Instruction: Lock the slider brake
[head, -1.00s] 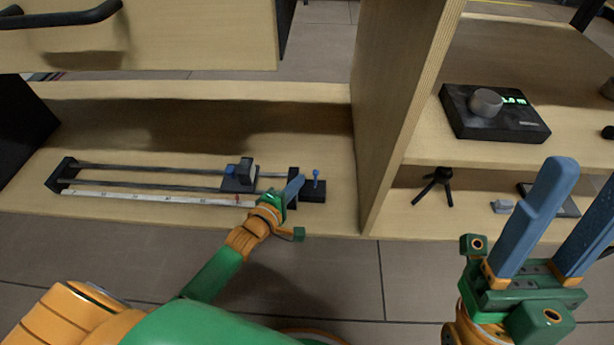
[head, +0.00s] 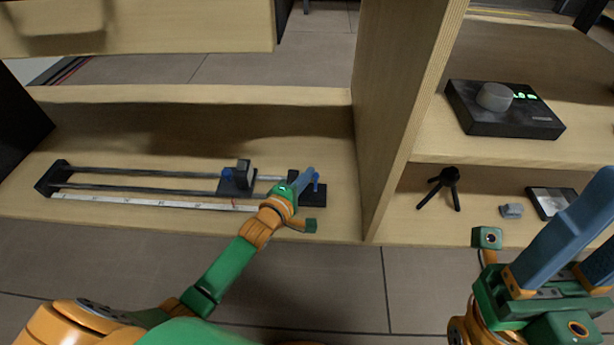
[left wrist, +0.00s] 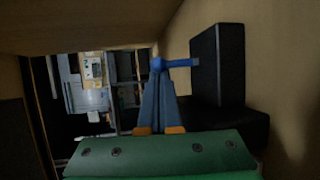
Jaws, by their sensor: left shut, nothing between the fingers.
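The slider (head: 145,174), two dark rails with a carriage (head: 238,180), lies on the low wooden shelf in the head view. At its right end is a black end block (head: 312,197) with a small blue brake lever (head: 316,182). My left gripper (head: 307,174) is shut and empty, right beside the lever. In the left wrist view the shut fingertips (left wrist: 159,78) reach the rounded end of the blue lever (left wrist: 178,63), which extends sideways to a black block (left wrist: 218,65). I cannot tell whether they touch. My right gripper (head: 592,235) is open and empty, partly cut off at the right edge.
A wooden upright panel (head: 405,110) stands right of the slider. Beyond it are a black box with a knob (head: 505,115) on the upper shelf, and a small tripod (head: 442,188), a small grey piece (head: 511,210) and a flat tablet (head: 550,202) below.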

